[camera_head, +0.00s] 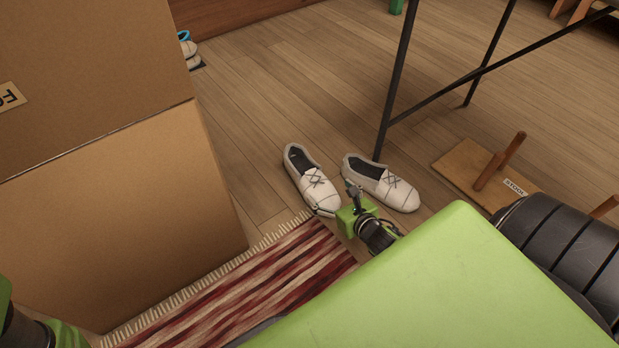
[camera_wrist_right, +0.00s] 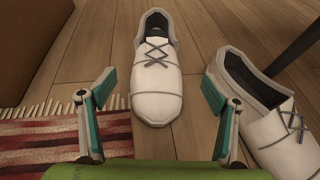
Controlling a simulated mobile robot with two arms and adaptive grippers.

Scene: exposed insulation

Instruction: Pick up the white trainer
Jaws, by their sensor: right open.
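Two white trainers with grey trim and crossed laces lie side by side on the floor, soles down. The left trainer (camera_head: 312,182) has its toe towards my right gripper (camera_head: 337,200); the right trainer (camera_head: 382,183) points to the lower right. In the right wrist view, the left trainer (camera_wrist_right: 157,70) shows between the two open fingers of my right gripper (camera_wrist_right: 158,90), its toe nearest. The right trainer (camera_wrist_right: 265,115) is beyond the right finger, partly behind it. The gripper holds nothing. Of my left arm only a part shows at the lower left; its fingers are out of view.
A large cardboard box (camera_head: 110,210) stands on the left. A red striped rug (camera_head: 235,290) lies in front of the trainers. A black metal leg (camera_head: 396,85) rises just behind the right trainer. A wooden board with pegs (camera_head: 470,172) lies right.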

